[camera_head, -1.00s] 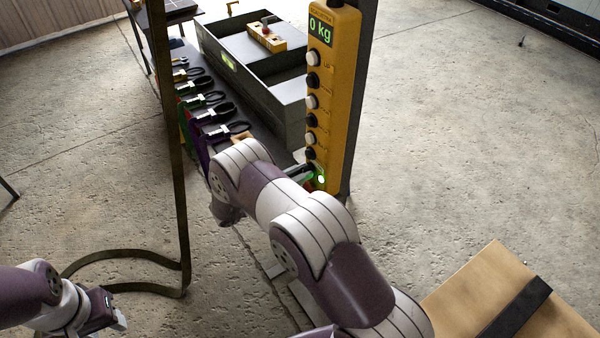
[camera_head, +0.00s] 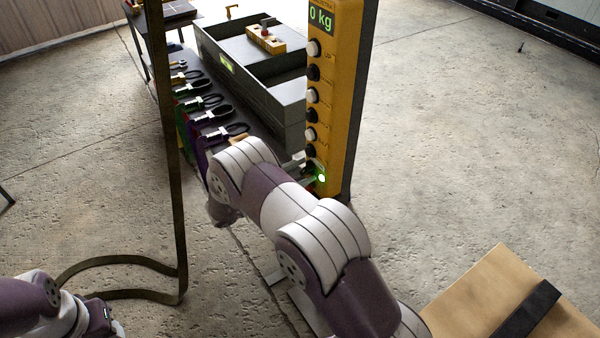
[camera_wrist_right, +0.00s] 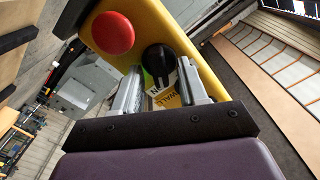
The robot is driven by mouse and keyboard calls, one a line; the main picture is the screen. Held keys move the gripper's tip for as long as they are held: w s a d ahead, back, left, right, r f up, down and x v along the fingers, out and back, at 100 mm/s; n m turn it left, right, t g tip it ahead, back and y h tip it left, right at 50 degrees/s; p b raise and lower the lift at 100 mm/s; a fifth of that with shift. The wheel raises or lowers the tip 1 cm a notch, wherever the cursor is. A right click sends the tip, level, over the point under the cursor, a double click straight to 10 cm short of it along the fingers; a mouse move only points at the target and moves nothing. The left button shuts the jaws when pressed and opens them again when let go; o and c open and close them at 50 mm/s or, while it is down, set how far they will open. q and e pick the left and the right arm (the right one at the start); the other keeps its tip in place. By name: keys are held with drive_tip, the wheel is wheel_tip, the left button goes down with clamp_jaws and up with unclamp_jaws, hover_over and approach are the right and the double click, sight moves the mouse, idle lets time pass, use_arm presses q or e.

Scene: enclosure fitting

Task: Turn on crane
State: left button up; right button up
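The yellow crane control box (camera_head: 336,100) hangs upright, with a display reading "0 kg" and a column of white and black buttons. A green light (camera_head: 322,178) glows near its lower end. My right gripper (camera_head: 300,168) is at the box's lower left side, partly hidden by my arm. In the right wrist view, the right gripper (camera_wrist_right: 165,92) has its fingers apart on either side of a black knob (camera_wrist_right: 158,60) on the yellow box; contact is unclear. A red button (camera_wrist_right: 113,33) is beside the knob. My left gripper (camera_head: 108,318) is at the lower left, its fingers unclear.
A dark open bin (camera_head: 250,75) with a small yellow box (camera_head: 265,40) stands behind. A row of straps with black loops (camera_head: 215,112) lies beside it. A strap (camera_head: 172,150) hangs at left. A cardboard box (camera_head: 470,300) is at lower right.

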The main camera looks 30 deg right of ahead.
drive_tip(key=shift+a+f, duration=0.1)
drive_tip(key=shift+a, duration=0.15)
drive_tip(key=s+a+b, duration=0.1)
drive_tip(key=a+b, duration=0.3)
drive_tip(key=a, duration=0.8)
drive_tip(key=shift+a, duration=0.1)
